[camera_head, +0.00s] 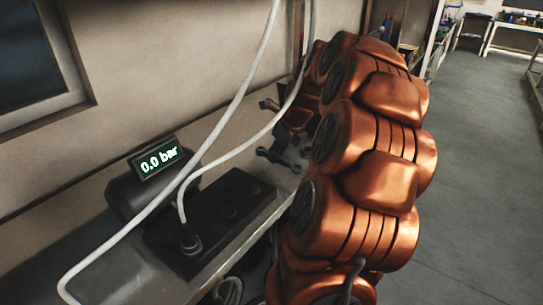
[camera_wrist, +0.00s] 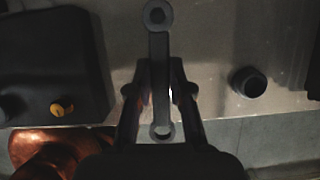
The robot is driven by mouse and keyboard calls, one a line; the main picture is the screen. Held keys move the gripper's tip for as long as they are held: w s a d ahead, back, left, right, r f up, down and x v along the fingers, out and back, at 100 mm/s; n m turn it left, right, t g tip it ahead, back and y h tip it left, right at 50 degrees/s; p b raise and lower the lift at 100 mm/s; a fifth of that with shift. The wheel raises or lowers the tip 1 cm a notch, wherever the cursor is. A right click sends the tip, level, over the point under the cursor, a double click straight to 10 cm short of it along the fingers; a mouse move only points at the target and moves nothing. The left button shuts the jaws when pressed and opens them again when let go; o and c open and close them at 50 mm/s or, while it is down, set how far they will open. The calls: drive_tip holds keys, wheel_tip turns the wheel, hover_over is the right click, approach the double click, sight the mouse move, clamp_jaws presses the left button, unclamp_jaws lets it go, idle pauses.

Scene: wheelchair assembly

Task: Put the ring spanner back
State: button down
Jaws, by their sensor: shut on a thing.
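The dark grey ring spanner (camera_wrist: 159,62) shows in the wrist view, with a ring at each end and its length running away from my gripper. My gripper (camera_wrist: 160,88) has a finger on each side of its shaft and is shut on it. The far ring reaches out over the metal bench top. In the head view, a dark bar with rounded ends that looks like the spanner (camera_head: 279,158) shows low over the bench, left of my copper arm. I cannot tell whether the spanner touches the bench.
A black box with an orange knob (camera_wrist: 55,85) lies left of the spanner. A short dark round piece (camera_wrist: 248,82) stands to the right. In the head view, a gauge reading 0.0 bar (camera_head: 160,160) and white hoses (camera_head: 225,110) are on the left. Open floor (camera_head: 475,170) lies right.

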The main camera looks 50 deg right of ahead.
sight(280, 157)
drive_tip(key=shift+w+d+f+p, duration=0.1)
drive_tip(key=shift+w+p, duration=0.2)
drive_tip(key=shift+w, duration=0.85)
drive_tip(key=shift+f+p, duration=0.6)
drive_tip(key=shift+f, duration=1)
drive_tip(key=shift+s+f, duration=0.1)
drive_tip(key=shift+f, duration=0.05)
drive_tip(key=c, duration=1.1)
unclamp_jaws()
drive_tip(key=shift+o, duration=0.2)
drive_tip(key=b+v, duration=0.2)
drive_tip(key=v, duration=0.5)
drive_tip(key=shift+s+r+b, duration=0.3)
drive_tip(key=shift+s, duration=0.05)
